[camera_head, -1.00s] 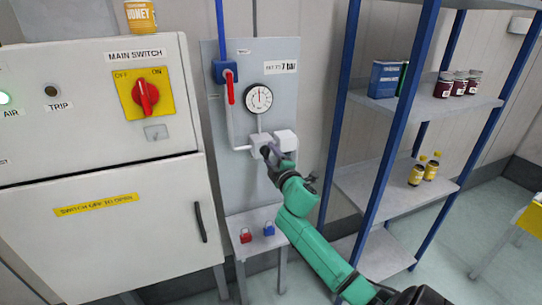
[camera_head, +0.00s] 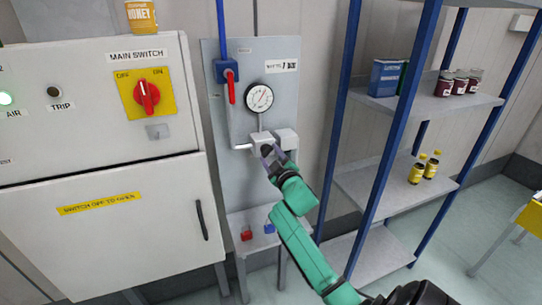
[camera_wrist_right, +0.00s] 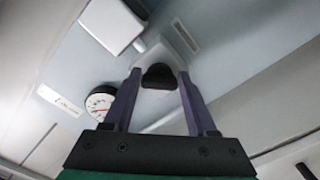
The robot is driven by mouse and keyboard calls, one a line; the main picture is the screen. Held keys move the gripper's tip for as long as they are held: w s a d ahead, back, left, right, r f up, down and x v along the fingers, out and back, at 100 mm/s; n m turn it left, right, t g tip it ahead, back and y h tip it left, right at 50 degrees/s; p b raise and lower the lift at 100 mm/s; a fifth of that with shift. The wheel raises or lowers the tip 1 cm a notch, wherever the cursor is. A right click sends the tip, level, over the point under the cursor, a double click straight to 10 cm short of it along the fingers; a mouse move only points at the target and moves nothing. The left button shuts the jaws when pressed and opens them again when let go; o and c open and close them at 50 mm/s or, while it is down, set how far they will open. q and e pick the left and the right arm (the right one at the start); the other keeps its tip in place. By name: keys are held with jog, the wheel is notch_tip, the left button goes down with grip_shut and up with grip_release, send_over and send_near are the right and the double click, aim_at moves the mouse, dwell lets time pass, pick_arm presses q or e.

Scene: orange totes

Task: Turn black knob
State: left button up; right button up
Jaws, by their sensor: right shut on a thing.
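The black knob (camera_wrist_right: 158,76) sits on the front of a white regulator block (camera_head: 260,139) below a round pressure gauge (camera_head: 259,97) on the grey panel. In the head view the knob (camera_head: 266,149) shows only as a small dark patch at my fingertips. My right gripper (camera_wrist_right: 159,82), on a green arm, has one finger on each side of the knob and is shut on it. In the head view this gripper (camera_head: 270,157) reaches the block from below right. A label (camera_head: 281,66) beside the gauge is partly blurred. My left gripper is out of view.
A cabinet with a red main switch (camera_head: 147,94) stands left. A red lever (camera_head: 230,88) hangs above left of the knob. Red and blue padlocks (camera_head: 246,234) lie on a small shelf below. A blue-posted rack (camera_head: 385,150) stands close on the right.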

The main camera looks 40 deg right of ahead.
dwell(0.3)
jog(key=o, duration=1.4)
jog(key=shift+c, duration=0.2)
jog(key=b+v, duration=0.3)
jog(key=v, duration=1.1)
jog(key=shift+s, duration=0.25)
jog(key=shift+a, duration=0.15)
